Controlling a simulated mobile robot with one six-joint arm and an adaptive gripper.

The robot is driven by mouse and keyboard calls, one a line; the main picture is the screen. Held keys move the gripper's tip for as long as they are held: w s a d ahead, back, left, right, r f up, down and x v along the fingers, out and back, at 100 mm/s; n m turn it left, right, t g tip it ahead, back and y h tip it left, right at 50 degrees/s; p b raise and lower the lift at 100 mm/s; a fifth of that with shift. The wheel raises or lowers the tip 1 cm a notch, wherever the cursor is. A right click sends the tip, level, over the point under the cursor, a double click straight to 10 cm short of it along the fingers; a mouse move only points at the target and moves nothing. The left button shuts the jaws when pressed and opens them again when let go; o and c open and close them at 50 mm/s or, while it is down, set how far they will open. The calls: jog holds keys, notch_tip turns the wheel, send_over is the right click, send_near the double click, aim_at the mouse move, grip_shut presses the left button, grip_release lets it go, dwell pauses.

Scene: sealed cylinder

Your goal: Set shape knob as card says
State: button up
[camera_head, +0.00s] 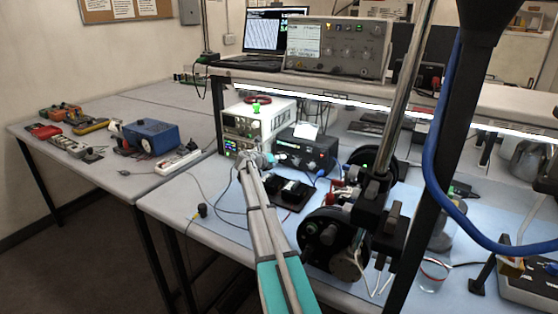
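A small white card (305,131) stands on top of a black box instrument (306,152) on the bench; its writing is too small to read. The black box has a small blue-lit display and controls on its front, partly hidden by my arm. I cannot tell which control is the shape knob. My arm reaches up from the bottom middle, and my gripper (262,160) is at the left front of the black box, close to the white power supply (257,124). Its fingers are too small to tell open from shut, and contact cannot be told.
A grey bench instrument (338,46) and a laptop (274,32) stand on the shelf above. A black wheeled apparatus (340,235) and metal post stand right of my arm. A glass beaker (432,274) is at the right front. Loose cables cross the bench at left.

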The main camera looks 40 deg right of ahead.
grip_shut()
jog(key=shift+d, duration=0.1)
jog(key=shift+s+r+m+t+y+p, duration=0.1)
jog(key=shift+m+t+y+p, duration=0.45)
jog(key=shift+m, duration=0.45)
jog(key=shift+m+t+y, duration=0.45)
jog(key=shift+m+t, duration=0.5)
jog(key=shift+m, duration=0.65)
